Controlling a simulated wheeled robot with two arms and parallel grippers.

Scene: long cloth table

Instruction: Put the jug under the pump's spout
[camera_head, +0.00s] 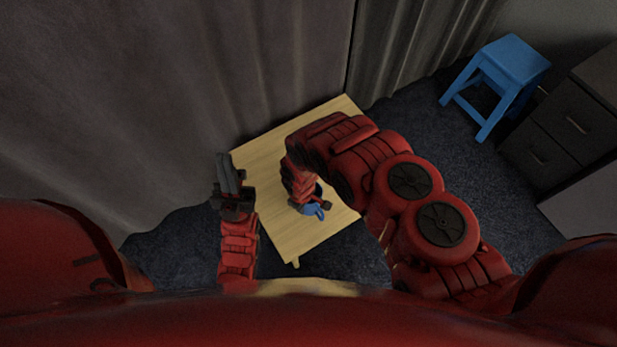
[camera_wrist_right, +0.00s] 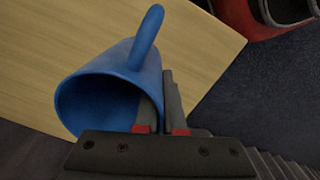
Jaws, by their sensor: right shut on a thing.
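The blue jug (camera_head: 314,210) is small and partly covered by my right arm in the head view, over the table's near part. In the right wrist view the jug (camera_wrist_right: 149,76) is tilted, with its open mouth towards the camera and its handle at the top. My right gripper (camera_wrist_right: 162,102) is shut on the jug's wall, one finger inside the mouth and one outside. My left gripper (camera_head: 229,172) is at the table's left edge, away from the jug, and appears empty; its finger gap is unclear. No pump or spout can be made out; my right arm hides part of the table.
The light wooden table (camera_head: 262,160) has bare room on its left side. A grey curtain (camera_head: 160,90) hangs behind it. A blue stool (camera_head: 512,62) and a dark drawer cabinet (camera_head: 565,125) stand at the right, apart from the table.

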